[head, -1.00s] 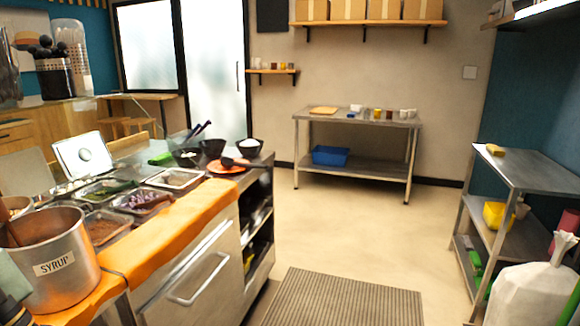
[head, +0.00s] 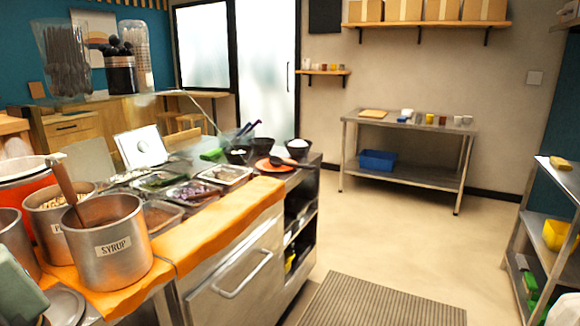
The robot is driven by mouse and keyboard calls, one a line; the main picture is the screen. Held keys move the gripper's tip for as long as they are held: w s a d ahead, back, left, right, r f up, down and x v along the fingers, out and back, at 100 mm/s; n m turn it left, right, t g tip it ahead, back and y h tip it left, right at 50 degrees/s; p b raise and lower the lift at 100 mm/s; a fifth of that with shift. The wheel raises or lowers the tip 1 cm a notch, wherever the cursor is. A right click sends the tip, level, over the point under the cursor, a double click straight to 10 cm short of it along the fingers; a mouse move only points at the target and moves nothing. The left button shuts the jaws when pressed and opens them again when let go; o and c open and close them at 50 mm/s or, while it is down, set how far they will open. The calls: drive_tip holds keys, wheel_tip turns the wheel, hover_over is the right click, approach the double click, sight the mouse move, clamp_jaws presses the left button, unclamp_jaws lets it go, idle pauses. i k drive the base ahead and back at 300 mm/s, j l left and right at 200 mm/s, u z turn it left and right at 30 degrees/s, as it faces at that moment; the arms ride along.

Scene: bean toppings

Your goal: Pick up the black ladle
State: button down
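A dark ladle (head: 276,161) lies on a round orange plate or board (head: 265,164) near the far right end of the counter. It is small in the head view; its handle seems to point right. Dark bowls stand just behind it: one with white contents (head: 297,147), another with dark blue-purple handles (head: 241,133) rising from it. My gripper is not clearly visible, so its distance from the ladle cannot be told.
The counter's orange front edge (head: 215,218) faces me. A syrup pot (head: 125,268) with a brown handle stands close at the left, beside other pots. Topping trays (head: 194,192) lie mid-counter. A striped mat (head: 385,302) and open floor (head: 420,235) are to the right.

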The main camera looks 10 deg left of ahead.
sight(274, 161)
drive_tip(key=u, duration=1.05)
drive_tip(key=i+l, duration=0.3)
drive_tip(key=l, duration=0.15)
drive_tip(key=i+l, duration=0.3)
drive_tip(key=l, duration=0.15)
drive_tip(key=i+l, duration=0.65)
drive_tip(key=l, duration=0.25)
drive_tip(key=i+l+u, duration=0.1)
drive_tip(key=i+l, duration=0.2)
drive_tip(key=l, duration=0.15)
drive_tip(key=i, duration=0.5)
